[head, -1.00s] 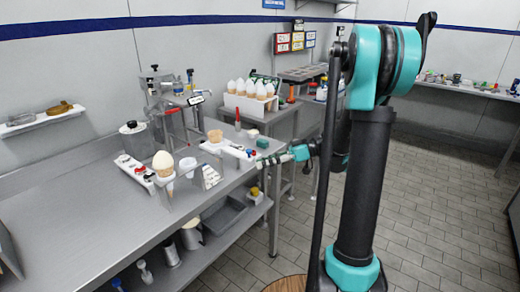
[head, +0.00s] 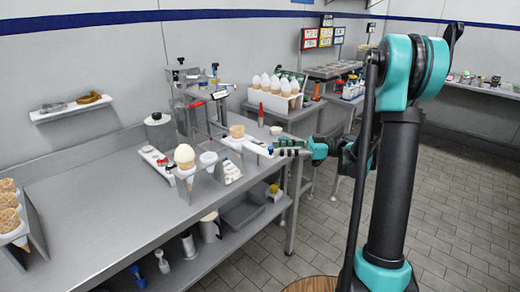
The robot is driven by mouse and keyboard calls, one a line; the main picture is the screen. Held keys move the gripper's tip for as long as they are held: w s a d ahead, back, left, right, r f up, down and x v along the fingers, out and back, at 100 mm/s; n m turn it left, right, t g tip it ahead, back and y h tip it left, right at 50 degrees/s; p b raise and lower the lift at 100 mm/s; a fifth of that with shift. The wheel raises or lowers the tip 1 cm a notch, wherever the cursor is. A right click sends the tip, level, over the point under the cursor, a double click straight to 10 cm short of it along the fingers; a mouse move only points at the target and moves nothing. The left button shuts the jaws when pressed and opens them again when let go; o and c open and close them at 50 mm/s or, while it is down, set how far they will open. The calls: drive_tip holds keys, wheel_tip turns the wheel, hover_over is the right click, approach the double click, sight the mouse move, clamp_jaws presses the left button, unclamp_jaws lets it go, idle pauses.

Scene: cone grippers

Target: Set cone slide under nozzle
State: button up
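My gripper (head: 282,150) is level with the slide's end piece, just beyond the table's right edge. Its fingers are small and blurred, so contact and opening cannot be told.
A white cream-topped cone (head: 184,153) stands in a holder at the table's front edge. A rack of white-tipped cones (head: 277,88) is on the back table. A cone holder (head: 20,225) is at far left.

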sight(259, 148)
drive_tip(key=a, duration=0.5)
drive_tip(key=s+a, duration=0.1)
drive_tip(key=a, duration=0.1)
drive_tip(key=shift+a, duration=0.25)
clamp_jaws()
drive_tip(key=shift+w, duration=0.1)
